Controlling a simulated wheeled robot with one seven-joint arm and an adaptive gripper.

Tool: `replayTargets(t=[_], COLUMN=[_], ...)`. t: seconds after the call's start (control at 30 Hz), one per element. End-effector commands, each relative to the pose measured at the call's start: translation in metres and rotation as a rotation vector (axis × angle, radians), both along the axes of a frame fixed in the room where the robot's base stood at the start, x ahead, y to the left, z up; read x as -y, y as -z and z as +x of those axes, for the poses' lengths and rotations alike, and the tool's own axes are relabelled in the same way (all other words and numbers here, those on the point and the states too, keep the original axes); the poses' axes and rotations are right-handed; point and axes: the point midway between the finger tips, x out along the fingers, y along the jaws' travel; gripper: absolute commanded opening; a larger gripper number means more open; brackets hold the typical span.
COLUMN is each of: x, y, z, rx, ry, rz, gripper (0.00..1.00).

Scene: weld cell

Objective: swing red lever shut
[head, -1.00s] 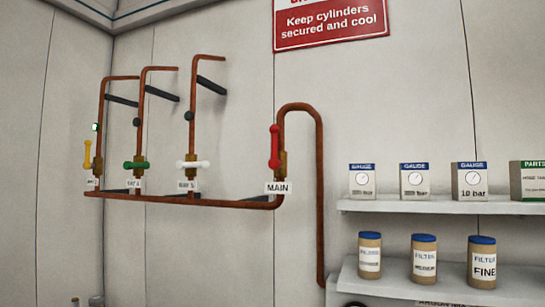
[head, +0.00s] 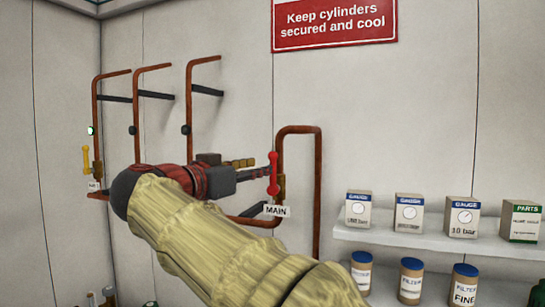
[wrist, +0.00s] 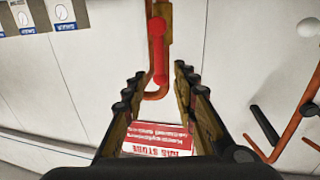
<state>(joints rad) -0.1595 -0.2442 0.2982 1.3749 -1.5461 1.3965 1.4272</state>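The red lever (head: 273,174) stands upright along the copper pipe above the MAIN label (head: 277,211). In the wrist view, which is turned over, the red lever (wrist: 157,50) points down the picture, with its round end between the lines of my two fingers. My gripper (head: 252,168) reaches in from the left, its fingertips close to the lever. In the wrist view my gripper (wrist: 158,76) is open, with a gap on both sides of the lever. I cannot tell whether the tips reach past it in depth.
A yellow lever (head: 86,159) stands upright at the far left. A shelf (head: 400,240) with gauge boxes (head: 409,213) and filter jars (head: 411,280) is at right. Copper pipes (head: 319,190) and dark brackets (head: 155,95) are close around.

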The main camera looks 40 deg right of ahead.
Motion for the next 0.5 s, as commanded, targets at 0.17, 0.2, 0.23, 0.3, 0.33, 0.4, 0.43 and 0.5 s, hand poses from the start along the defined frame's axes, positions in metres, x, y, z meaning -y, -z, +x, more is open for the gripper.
replayTargets(t=[0.17,0.2,0.23,0.3,0.33,0.4,0.43,0.5], x=[0.022,0.028,0.033,0.043,0.047,0.056,0.059,0.064], y=[-0.002,-0.002,-0.002,-0.002,-0.002,-0.001,-0.001,-0.001], z=[0.006,0.008,0.01,0.014,0.015,0.018,0.02,0.022], rx=[0.0,0.0,0.0,-0.001,-0.001,-0.002,-0.002,-0.001], ry=[0.005,0.005,0.006,0.006,0.005,0.005,0.004,0.003], rz=[-0.001,-0.001,-0.001,-0.001,0.0,-0.001,-0.001,0.0], gripper=[0.28,0.28,0.28,0.28,0.28,0.28,0.28,0.28])
